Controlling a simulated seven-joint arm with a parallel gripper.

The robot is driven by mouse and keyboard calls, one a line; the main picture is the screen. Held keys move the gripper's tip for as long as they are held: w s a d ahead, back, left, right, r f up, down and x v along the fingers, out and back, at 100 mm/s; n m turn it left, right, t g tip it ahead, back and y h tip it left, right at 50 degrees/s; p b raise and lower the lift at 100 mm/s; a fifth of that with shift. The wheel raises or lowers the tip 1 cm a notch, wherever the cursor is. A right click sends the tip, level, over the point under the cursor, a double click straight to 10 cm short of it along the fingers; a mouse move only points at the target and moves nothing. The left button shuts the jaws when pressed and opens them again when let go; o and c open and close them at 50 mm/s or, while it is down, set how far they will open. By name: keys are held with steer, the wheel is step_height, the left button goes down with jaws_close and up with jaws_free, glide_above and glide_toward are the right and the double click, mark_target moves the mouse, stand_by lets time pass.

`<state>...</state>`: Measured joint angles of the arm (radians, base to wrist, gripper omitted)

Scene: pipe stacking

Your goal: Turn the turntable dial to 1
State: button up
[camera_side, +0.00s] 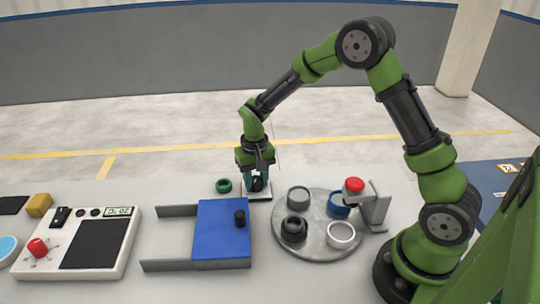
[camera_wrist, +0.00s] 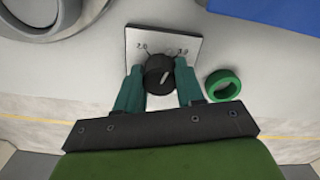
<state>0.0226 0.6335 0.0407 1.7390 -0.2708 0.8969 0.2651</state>
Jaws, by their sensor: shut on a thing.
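The dial is a black round knob (camera_wrist: 158,76) on a small white plate (camera_wrist: 150,38), with number marks near its upper left and upper right; the left one looks like 2.0. The knob's pale pointer line tilts up and to the right in the wrist view. My gripper (camera_wrist: 160,73) has its two teal fingers on either side of the knob, shut on it. In the side view my gripper (camera_side: 256,168) reaches down over the dial plate (camera_side: 262,196) and partly hides the knob. The grey round turntable (camera_side: 318,250) is right of the dial.
Several ring-shaped pipe pieces stand on the turntable, including a white one (camera_side: 341,235). A red button (camera_side: 354,184) on a grey stand overhangs its right edge. A green ring (camera_side: 223,186) lies just left of the dial. A blue block (camera_side: 221,222) with grey rails stands in front.

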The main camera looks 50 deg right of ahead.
steer(key=n, duration=0.4)
steer(key=shift+n, duration=0.4)
steer(key=n, duration=0.3)
steer(key=shift+n, duration=0.3)
steer(key=n, duration=1)
steer(key=shift+d+n, duration=0.1)
steer(key=shift+n, duration=0.3)
steer(key=n, duration=0.3)
steer(key=shift+n, duration=0.3)
steer(key=n, duration=0.3)
steer(key=shift+n, duration=2.1)
steer(key=o, duration=1)
